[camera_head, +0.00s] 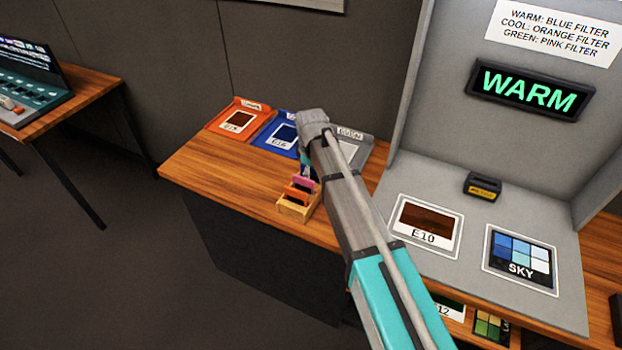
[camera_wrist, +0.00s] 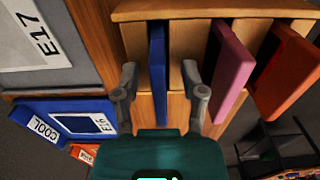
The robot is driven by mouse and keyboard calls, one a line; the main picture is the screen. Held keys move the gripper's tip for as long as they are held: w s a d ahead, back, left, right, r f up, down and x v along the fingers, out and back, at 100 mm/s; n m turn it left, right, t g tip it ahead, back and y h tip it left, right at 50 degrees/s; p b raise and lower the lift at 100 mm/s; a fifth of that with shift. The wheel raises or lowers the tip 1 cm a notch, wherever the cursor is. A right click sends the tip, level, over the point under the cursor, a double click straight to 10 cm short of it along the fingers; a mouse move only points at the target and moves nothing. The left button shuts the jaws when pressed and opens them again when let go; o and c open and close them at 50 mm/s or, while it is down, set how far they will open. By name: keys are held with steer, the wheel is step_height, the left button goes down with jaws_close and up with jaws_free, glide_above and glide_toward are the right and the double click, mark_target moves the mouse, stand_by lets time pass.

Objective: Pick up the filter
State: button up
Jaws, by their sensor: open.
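The lit sign (camera_head: 528,91) reads WARM, and the notice (camera_head: 553,30) above it pairs WARM with the blue filter. A wooden rack (camera_head: 292,208) on the table holds upright filters. In the wrist view, the blue filter (camera_wrist: 157,75), the pink filter (camera_wrist: 228,72) and the orange filter (camera_wrist: 285,78) stand in its slots, left to right. My gripper (camera_wrist: 162,97) is open, with one finger on each side of the blue filter; contact cannot be told. The right finger is between the blue and pink filters. In the head view my arm hides most of the gripper and the blue filter.
An orange tray (camera_head: 217,126), a blue tray (camera_head: 263,140) and a grey tray (camera_head: 367,149) stand behind the rack, each with a card. The grey booth to the right holds cards E10 (camera_head: 430,208) and SKY (camera_head: 519,262).

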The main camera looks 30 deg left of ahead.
stand_by(0.3)
jaws_close()
steer(key=shift+r, duration=0.15)
stand_by(0.3)
step_height(320, 180, up, 10)
steer(key=p, duration=1)
stand_by(0.7)
step_height(320, 180, up, 5)
steer(key=p, duration=0.5)
steer(key=shift+a, duration=0.1)
stand_by(0.4)
